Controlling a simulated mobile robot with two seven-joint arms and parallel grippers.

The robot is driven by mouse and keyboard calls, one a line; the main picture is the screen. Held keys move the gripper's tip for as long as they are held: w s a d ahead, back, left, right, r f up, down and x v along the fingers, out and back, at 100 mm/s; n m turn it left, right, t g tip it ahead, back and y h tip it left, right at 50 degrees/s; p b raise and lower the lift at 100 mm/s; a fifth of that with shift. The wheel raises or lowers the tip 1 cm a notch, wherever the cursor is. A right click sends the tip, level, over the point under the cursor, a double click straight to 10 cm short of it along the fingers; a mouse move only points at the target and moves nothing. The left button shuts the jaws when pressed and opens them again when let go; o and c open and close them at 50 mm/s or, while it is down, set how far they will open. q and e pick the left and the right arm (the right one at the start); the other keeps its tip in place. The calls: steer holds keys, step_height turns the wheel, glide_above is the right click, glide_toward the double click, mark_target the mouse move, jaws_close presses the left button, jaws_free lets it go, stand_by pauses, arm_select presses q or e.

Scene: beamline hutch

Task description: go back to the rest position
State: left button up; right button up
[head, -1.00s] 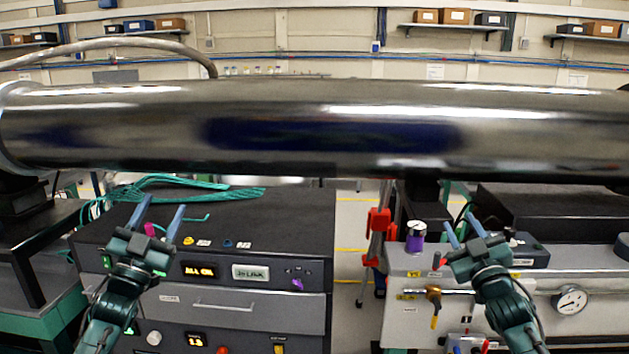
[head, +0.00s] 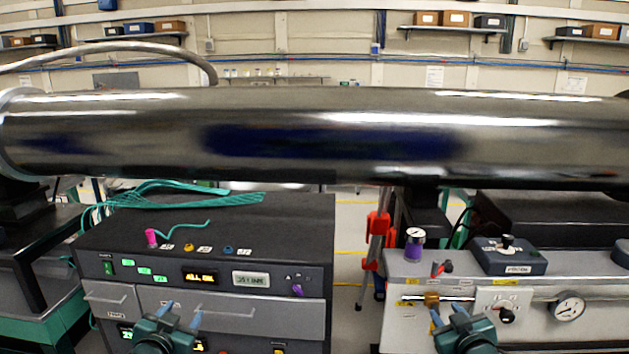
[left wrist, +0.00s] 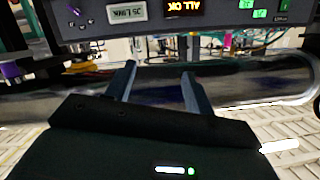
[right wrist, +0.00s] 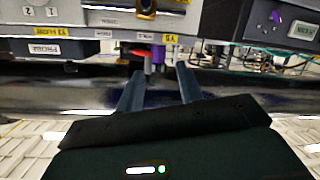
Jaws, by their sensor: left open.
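My left gripper (head: 182,313) is low in the head view, in front of the grey drawer of the dark instrument rack. In the left wrist view its two fingers (left wrist: 158,80) stand apart with nothing between them. My right gripper (head: 448,312) is low in front of the pale valve panel. In the right wrist view its fingers (right wrist: 160,78) are apart and empty. The arms behind both grippers are mostly out of the head view.
A large steel pipe (head: 320,135) spans the view above. The dark rack (head: 290,225) carries teal cables and a pink plug (head: 151,238). The pale panel (head: 395,330) has a brass valve (head: 431,299), a gauge (head: 568,307) and a purple-bodied gauge (head: 414,247). A floor gap separates them.

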arm_select(q)
steer(key=s+d+f+g+h, duration=0.1)
steer(key=s+d+f, duration=0.3)
steer(key=s, duration=0.6)
steer(key=s+d+f+g+h, duration=0.1)
steer(key=s+d+f, duration=0.4)
steer(key=s, duration=0.6)
steer(key=s+d+f+g+h, duration=0.1)
steer(key=s+d+f, duration=0.3)
steer(key=s, duration=0.6)
steer(key=shift+s+d+f+n+g, duration=0.2)
steer(key=shift+d+f+n+g, duration=0.15)
steer(key=shift+d+g, duration=0.45)
arm_select(e)
steer(key=s+a+f+g+y, duration=0.1)
steer(key=s+a+f, duration=0.3)
steer(key=s, duration=0.6)
steer(key=s+a+f+g+y, duration=0.1)
steer(key=s+a+f, duration=0.4)
steer(key=s, duration=0.6)
steer(key=s+a+f+g+y, duration=0.1)
steer(key=s+a+f, duration=0.3)
steer(key=s, duration=0.6)
steer(key=shift+s+a+f+m+g, duration=0.2)
steer(key=shift+a+f+m+g, duration=0.15)
steer(key=shift+a+g, duration=0.45)
